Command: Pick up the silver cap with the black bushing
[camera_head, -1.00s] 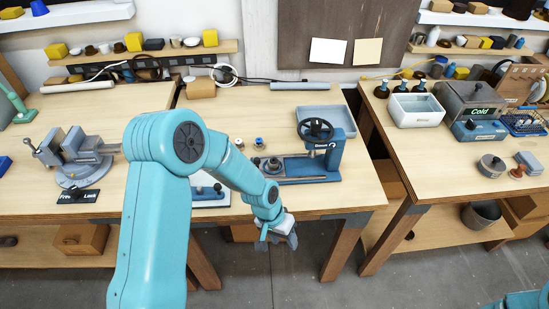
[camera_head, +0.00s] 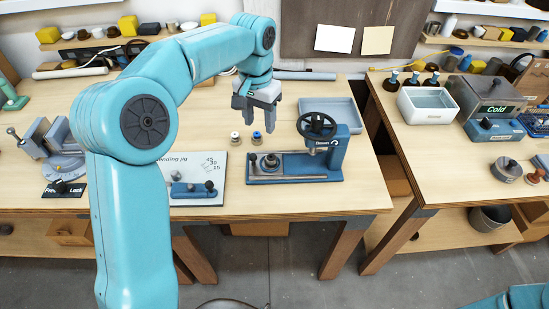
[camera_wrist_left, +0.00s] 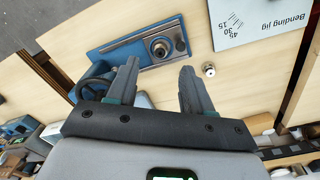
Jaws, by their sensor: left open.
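Two small silver caps stand side by side on the middle bench, between the bending jig and the press. The left cap (camera_head: 235,138) has a dark top; the right cap (camera_head: 257,136) has a blue top. They are too small to tell for sure which has the black bushing. My left gripper (camera_head: 254,115) is open and empty, pointing down above and just behind the caps. In the left wrist view one silver cap with a dark centre (camera_wrist_left: 208,70) shows just beyond my right-hand finger, outside the open jaws (camera_wrist_left: 160,66). The other cap is not visible there. My right gripper is out of view.
The blue press (camera_head: 297,165) with its handwheel stands right of the caps. The bending jig board (camera_head: 205,170) lies to the left. A grey-blue tray (camera_head: 330,112) sits behind the press. A vise (camera_head: 58,148) stands further left. Bare bench top surrounds the caps.

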